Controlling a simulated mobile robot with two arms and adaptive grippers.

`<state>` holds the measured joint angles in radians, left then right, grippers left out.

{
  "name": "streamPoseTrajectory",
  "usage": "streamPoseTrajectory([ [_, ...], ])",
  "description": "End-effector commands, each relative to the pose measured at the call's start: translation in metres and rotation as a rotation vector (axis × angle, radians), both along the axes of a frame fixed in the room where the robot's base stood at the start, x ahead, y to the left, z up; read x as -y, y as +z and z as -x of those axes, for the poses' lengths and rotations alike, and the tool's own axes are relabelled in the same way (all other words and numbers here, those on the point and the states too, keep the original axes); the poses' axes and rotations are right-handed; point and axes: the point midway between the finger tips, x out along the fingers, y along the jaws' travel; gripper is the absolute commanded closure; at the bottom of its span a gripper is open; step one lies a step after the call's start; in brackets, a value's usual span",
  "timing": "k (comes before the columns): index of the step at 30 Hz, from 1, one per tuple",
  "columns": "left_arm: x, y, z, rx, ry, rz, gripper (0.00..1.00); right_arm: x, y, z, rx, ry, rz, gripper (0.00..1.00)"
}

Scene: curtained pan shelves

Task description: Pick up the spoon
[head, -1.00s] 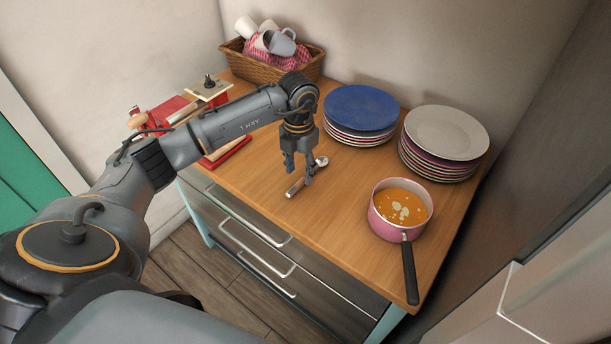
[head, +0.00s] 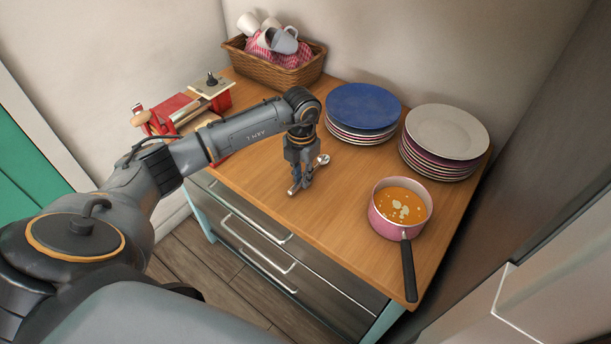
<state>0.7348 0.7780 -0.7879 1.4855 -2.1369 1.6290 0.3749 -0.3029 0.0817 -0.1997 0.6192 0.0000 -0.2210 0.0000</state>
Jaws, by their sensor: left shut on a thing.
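A metal spoon (head: 323,160) is at the middle of the wooden counter, its bowl toward the back right and its handle toward the front left. My left gripper (head: 301,184) points down over the spoon and is shut on its handle. The fingers hide the middle of the handle; the bowl and the handle's end show on either side. I cannot tell whether the spoon is still touching the counter. My right gripper is not in view.
Plate stacks, one topped blue (head: 362,105), one grey (head: 447,131), stand behind. A wicker basket (head: 262,65) with mugs is at the back; a red rack (head: 176,108) is left.

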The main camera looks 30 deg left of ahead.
Motion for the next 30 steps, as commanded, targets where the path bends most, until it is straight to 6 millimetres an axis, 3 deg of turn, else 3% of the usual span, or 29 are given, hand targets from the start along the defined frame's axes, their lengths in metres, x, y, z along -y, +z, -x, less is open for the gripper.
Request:
streamPoseTrajectory([
  [7, 0.000, 0.008, -0.001, 0.002, 0.000, -0.001, 1.00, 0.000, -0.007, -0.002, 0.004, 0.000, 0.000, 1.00],
  [12, 0.000, 0.031, 0.000, 0.006, -0.002, -0.001, 1.00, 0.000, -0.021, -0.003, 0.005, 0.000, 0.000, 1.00],
  [21, 0.036, 0.093, 0.045, 0.006, -0.007, -0.001, 1.00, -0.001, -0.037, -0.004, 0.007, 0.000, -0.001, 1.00],
  [30, 0.073, 0.119, 0.093, 0.004, -0.005, -0.001, 1.00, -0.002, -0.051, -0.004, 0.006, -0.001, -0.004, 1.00],
])
